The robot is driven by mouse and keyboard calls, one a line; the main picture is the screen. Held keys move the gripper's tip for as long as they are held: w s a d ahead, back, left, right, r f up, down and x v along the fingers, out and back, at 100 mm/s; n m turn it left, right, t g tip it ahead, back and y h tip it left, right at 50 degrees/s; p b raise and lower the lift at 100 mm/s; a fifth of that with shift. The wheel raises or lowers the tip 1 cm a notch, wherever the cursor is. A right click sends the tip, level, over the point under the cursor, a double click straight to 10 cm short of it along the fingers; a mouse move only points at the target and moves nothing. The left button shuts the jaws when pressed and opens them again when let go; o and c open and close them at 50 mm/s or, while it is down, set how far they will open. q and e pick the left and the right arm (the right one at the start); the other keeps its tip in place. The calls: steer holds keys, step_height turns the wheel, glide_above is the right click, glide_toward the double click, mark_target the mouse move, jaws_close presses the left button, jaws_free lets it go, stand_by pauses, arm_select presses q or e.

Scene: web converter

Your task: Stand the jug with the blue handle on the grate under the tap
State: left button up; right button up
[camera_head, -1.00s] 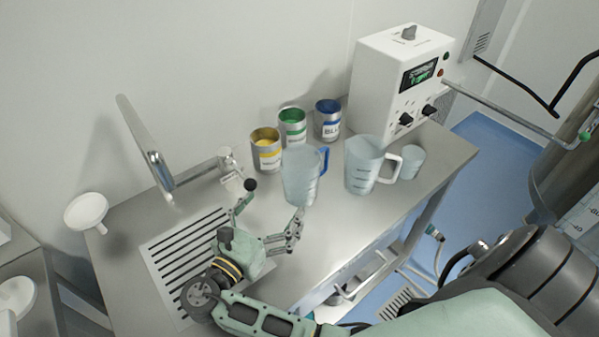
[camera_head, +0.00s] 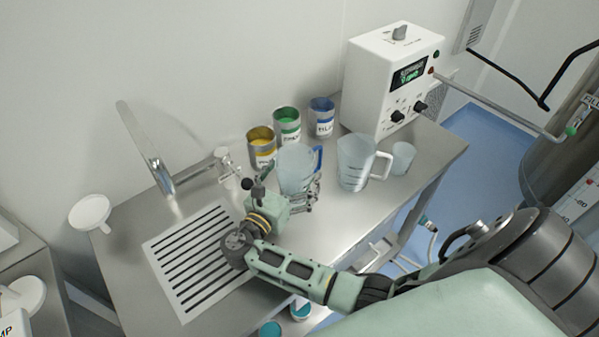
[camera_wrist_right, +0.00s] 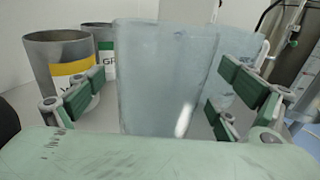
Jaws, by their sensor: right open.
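The jug with the blue handle (camera_head: 295,166) stands upright on the steel bench, its handle (camera_head: 318,157) at its right side. My right gripper (camera_head: 289,191) is at the jug's near left side, open. In the right wrist view the translucent jug wall (camera_wrist_right: 165,80) fills the middle, between the spread fingers of my gripper (camera_wrist_right: 165,90); its blue handle does not show there. The slotted grate (camera_head: 193,262) is set in the bench to the left and is bare. The tap (camera_head: 150,150) rises at the back left, its spout over the grate side. My left gripper is not in view.
A jug with a white handle (camera_head: 355,163) stands close on the right, with a small beaker (camera_head: 402,157) beyond it. Yellow (camera_head: 262,150), green (camera_head: 287,126) and blue (camera_head: 322,118) labelled tins stand behind. A white control box (camera_head: 385,90) is at the back right; a white funnel (camera_head: 90,213) is at the left.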

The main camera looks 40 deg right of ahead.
steer(key=shift+a, duration=0.15)
steer(key=c, duration=0.3)
steer(key=shift+r, duration=0.1)
steer(key=c, duration=1.1)
